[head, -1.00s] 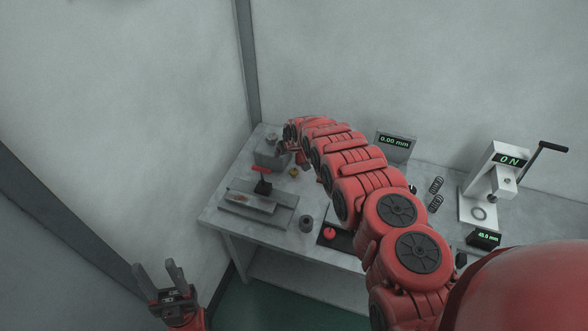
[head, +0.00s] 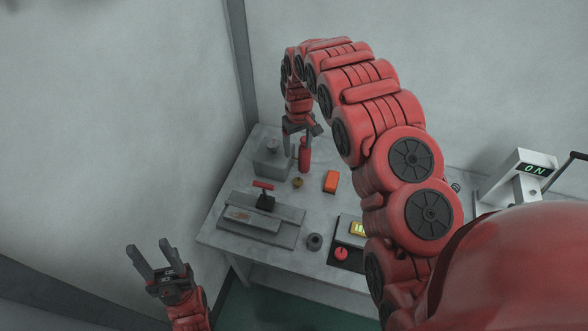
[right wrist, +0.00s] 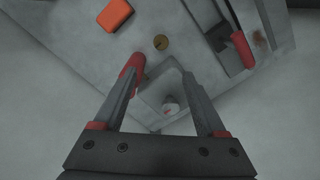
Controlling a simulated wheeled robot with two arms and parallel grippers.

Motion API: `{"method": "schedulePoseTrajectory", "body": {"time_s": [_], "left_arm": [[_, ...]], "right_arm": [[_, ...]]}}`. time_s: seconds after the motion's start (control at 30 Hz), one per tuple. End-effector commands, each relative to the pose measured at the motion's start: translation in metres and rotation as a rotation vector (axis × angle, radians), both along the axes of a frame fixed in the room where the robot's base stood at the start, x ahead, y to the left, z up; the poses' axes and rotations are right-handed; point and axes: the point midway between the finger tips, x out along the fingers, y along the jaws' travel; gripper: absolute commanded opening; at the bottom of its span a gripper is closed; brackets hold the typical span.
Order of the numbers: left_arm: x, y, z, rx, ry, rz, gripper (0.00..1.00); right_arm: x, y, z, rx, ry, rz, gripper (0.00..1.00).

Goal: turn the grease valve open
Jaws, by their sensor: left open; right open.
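A grey box (head: 268,165) with a small round knob (head: 272,146) on top stands at the table's back left corner. In the right wrist view the knob (right wrist: 169,107) is pale with a red mark; it looks like the grease valve, though no label is readable. My right gripper (head: 297,148) is open, pointing down near the box's right side. In its wrist view the knob shows between the open fingers (right wrist: 165,70), with no visible contact. My left gripper (head: 148,246) is open and empty, left of the table.
A brass piece (head: 297,182), an orange box (head: 331,181) and a red-handled lever fixture (head: 280,229) are nearby. A white press (head: 522,170) stands at the right. My right arm hides the table's middle.

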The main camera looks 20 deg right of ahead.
Motion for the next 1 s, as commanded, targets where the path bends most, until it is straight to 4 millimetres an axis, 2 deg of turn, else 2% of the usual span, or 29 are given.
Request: {"method": "schedulePoseTrajectory", "body": {"time_s": [0.5,0.53,0.6,0.8,1.0], "left_arm": [[-0.001,0.000,-0.097,0.000,0.000,0.000,0.50],[0.000,0.000,-0.080,0.000,0.002,0.000,0.50],[0.000,0.000,-0.072,0.000,0.000,0.000,0.50],[0.000,0.000,-0.062,0.000,0.000,0.000,0.50],[0.000,0.000,-0.057,0.000,0.000,0.000,0.50]], "right_arm": [[-0.001,0.001,-0.099,0.001,0.001,0.001,0.73],[-0.001,0.001,-0.093,0.001,0.003,0.001,0.73],[-0.001,0.001,-0.103,0.001,0.003,0.000,0.73],[-0.002,0.001,-0.136,0.001,0.004,0.000,0.73],[-0.001,0.001,-0.159,0.002,0.000,0.001,0.73]]}}
